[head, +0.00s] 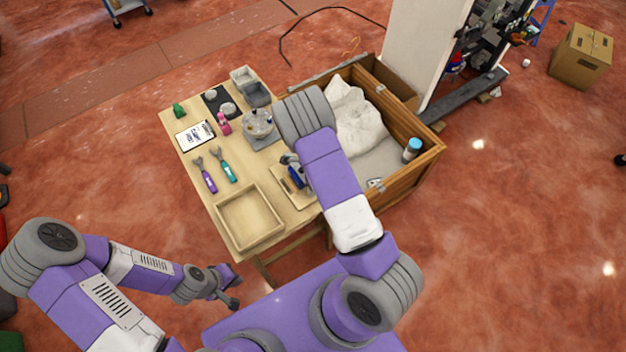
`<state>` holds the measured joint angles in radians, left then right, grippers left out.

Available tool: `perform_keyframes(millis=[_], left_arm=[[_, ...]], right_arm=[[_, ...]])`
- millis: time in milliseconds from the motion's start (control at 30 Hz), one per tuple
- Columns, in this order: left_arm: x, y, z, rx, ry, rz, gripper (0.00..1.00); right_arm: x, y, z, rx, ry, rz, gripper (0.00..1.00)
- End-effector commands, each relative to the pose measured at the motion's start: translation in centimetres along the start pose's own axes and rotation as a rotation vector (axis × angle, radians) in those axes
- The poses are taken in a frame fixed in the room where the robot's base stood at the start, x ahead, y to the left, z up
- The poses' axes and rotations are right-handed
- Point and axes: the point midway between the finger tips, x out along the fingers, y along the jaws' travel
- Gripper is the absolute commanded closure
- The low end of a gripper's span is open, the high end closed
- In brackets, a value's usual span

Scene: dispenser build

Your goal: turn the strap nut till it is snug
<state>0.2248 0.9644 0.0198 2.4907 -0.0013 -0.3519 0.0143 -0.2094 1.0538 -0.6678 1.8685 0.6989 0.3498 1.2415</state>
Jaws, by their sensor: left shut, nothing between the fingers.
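My left gripper (234,301) is shut and empty, low in front of the table's near edge, well apart from everything on the table. My right arm reaches over the table and bends above it; its gripper is hidden behind the arm. A small wooden board (303,199) with blue and dark parts lies at the table's right side, partly covered by my right arm. A round clear holder with small parts (258,123) stands on a grey base farther back. I cannot make out the strap nut at this size.
The wooden table (183,152) holds a purple wrench (208,182), a teal wrench (227,171), a printed card (195,136), a pink bottle (224,126) and an empty tray (225,205). A wooden crate (425,161) with a white sack (358,125) stands to the right.

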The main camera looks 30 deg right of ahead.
Motion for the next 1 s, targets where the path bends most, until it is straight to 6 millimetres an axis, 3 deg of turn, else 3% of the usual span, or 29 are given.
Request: perform_keyframes(millis=[500,533,667,1000], left_arm=[[-0.08,0.03,0.01,0.0,0.0,0.0,1.0],[-0.08,0.03,0.01,0.0,0.0,0.0,1.0],[-0.08,0.03,0.0,0.0,0.0,0.0,1.0],[-0.13,0.05,0.01,0.0,0.0,0.0,1.0]], right_arm=[[-0.01,-0.03,0.04,0.02,-0.001,-0.001,1.0],[-0.02,-0.03,0.04,0.019,-0.001,-0.001,0.74],[-0.02,-0.02,0.04,0.019,-0.001,-0.001,0.54],[-0.33,-0.03,0.03,0.018,-0.001,-0.001,0.51]])
